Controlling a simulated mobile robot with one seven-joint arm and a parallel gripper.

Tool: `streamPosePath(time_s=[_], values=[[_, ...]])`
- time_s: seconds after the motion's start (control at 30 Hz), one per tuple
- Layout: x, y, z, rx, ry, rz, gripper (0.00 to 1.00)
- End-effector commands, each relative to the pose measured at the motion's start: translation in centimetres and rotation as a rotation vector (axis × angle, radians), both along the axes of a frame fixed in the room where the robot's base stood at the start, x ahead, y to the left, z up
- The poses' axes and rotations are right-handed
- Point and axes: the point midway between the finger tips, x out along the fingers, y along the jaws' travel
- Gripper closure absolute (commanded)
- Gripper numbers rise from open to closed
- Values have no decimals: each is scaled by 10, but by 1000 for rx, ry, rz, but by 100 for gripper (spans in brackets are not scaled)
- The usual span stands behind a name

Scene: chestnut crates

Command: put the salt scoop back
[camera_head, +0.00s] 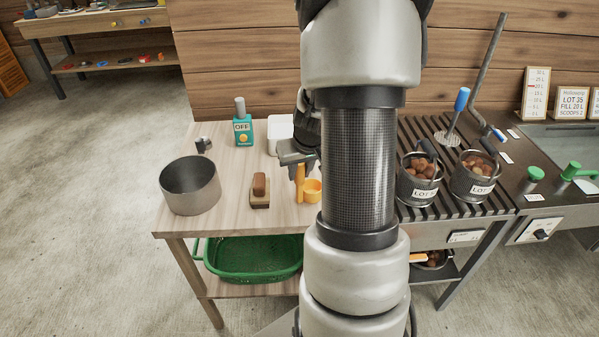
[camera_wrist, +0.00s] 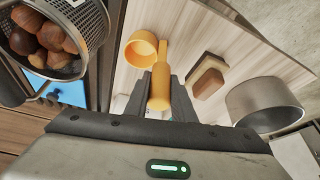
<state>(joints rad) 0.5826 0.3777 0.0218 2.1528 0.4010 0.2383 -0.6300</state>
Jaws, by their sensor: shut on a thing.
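The salt scoop is yellow-orange, with a round cup and a straight handle. In the head view its cup (camera_head: 313,190) is over the front part of the wooden table (camera_head: 235,218), right of a brush-like block. My gripper (camera_head: 299,163) is shut on the scoop's handle and points down, partly hidden by my arm. In the wrist view the scoop (camera_wrist: 160,84) lies between the fingers (camera_wrist: 172,98), its cup to the upper left. I cannot tell whether the scoop touches the tabletop.
A brown block on a wooden base (camera_head: 260,189) and a metal pot (camera_head: 190,186) stand left. Behind are a teal OFF box (camera_head: 243,129) and a white container (camera_head: 280,131). Right, a slatted rack (camera_head: 440,128) holds two chestnut baskets (camera_head: 419,187) (camera_head: 474,184). A green crate (camera_head: 253,260) sits below.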

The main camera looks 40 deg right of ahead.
Motion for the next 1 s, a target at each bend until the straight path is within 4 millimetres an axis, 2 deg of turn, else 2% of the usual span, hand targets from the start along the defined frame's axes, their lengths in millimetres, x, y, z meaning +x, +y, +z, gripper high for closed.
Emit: streamPosePath(time_s=[0.3, 0.33, 0.43, 0.77, 0.87, 1.0], values=[[1, 0, -3, -2, -3, 0, 100], [1, 0, -1, -1, -2, 0, 74], [0, 0, -1, -1, -2, 0, 59], [0, 0, 2, -1, -2, 0, 59], [-2, 0, 10, -4, -4, 0, 59], [-11, 3, 36, -5, -6, 1, 59]])
